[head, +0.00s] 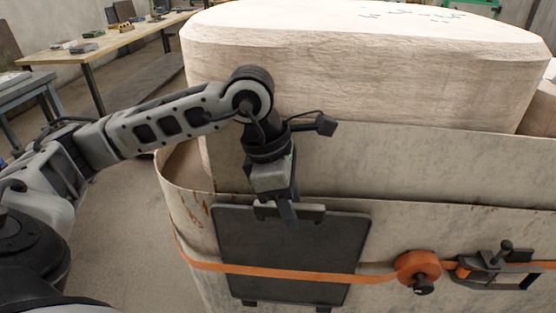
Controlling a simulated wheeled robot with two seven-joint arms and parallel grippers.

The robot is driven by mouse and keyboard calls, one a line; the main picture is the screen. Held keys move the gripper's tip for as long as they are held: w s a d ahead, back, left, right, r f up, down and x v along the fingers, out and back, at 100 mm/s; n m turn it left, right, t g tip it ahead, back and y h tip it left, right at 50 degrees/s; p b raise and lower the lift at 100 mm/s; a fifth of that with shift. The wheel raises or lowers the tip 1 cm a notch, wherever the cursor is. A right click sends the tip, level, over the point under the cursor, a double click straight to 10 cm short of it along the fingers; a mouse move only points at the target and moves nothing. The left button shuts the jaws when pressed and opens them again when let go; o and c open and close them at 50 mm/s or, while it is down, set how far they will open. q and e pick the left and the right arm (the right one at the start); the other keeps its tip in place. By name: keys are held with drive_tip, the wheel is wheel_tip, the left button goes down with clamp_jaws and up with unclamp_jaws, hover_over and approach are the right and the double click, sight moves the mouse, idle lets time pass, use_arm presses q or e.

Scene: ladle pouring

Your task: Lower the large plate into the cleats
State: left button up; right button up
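The large plate (290,250) is a dark, flat, nearly square panel, upright and slightly tilted against the front of the pale rusty wall. A short raised grip (312,211) sits at its top edge. My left gripper (287,212) points down at this grip, with one finger in front of it; the other finger is hidden, and it appears shut on the plate. Two small dark cleats (249,303) show at the plate's lower edge; whether the plate sits in them cannot be told. My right gripper is out of view.
An orange strap (206,265) crosses the plate's front and runs to an orange reel (418,268) and a dark clamp (495,268) on the right. A big pale block (370,75) rises behind the wall.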

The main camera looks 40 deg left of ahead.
use_arm(q)
drive_tip(key=p+v, duration=0.1)
drive_tip(key=v, duration=1.5)
drive_tip(key=shift+r, duration=0.1)
